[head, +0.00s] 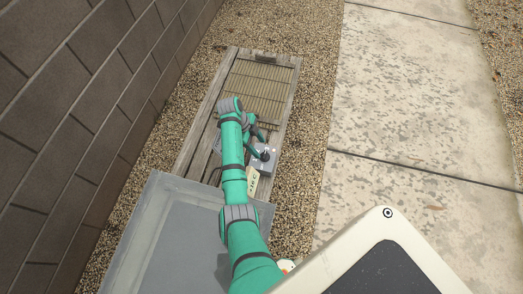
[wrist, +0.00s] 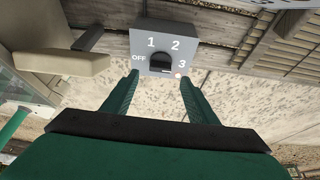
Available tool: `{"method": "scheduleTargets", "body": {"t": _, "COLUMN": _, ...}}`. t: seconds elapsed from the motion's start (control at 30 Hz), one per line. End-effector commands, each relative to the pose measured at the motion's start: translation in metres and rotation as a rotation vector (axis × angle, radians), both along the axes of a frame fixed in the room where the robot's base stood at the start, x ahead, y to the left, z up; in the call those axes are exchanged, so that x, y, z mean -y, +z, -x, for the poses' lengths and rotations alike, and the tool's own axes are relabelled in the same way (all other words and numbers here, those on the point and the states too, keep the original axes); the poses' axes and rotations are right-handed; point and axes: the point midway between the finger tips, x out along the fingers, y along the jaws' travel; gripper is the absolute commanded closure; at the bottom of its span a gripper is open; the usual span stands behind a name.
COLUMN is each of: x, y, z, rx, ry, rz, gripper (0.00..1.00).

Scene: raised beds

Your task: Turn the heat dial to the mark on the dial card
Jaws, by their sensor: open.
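A grey control box (head: 260,163) sits on the wooden bench and also shows in the wrist view (wrist: 203,52). Its face reads OFF, 1, 2 and 3 around a dark dial (wrist: 160,62). A small pale-red spot lies near the 3; which way the dial points is unclear. My gripper (wrist: 160,79) is open, its two green fingers spread below and to either side of the dial, with nothing seen between them. In the head view my gripper (head: 258,138) is beside the box. A small cream card (head: 252,182) with dark marks stands near the box; its marks are too small to read.
The weathered bench (head: 197,145) carries a slatted rack (head: 258,88) at its far end. A grey flat-topped block (head: 185,245) stands at the near left. A block wall (head: 85,95) runs along the left; gravel and a clear paved path (head: 410,110) lie right.

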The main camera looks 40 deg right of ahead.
Motion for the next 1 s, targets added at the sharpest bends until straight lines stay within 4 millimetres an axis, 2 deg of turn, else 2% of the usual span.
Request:
{"method": "scheduleTargets", "body": {"t": 0.1, "x": -0.004, "y": 0.020, "z": -0.007, "rx": 0.003, "ry": -0.002, "rz": 0.001, "gripper": 0.47}}
{"method": "scheduleTargets", "body": {"t": 0.33, "x": -0.010, "y": 0.042, "z": -0.013, "rx": 0.000, "ry": -0.002, "rz": 0.001, "gripper": 0.47}}
{"method": "scheduleTargets", "body": {"t": 1.0, "x": -0.012, "y": 0.046, "z": -0.014, "rx": -0.001, "ry": -0.001, "rz": 0.001, "gripper": 0.47}}
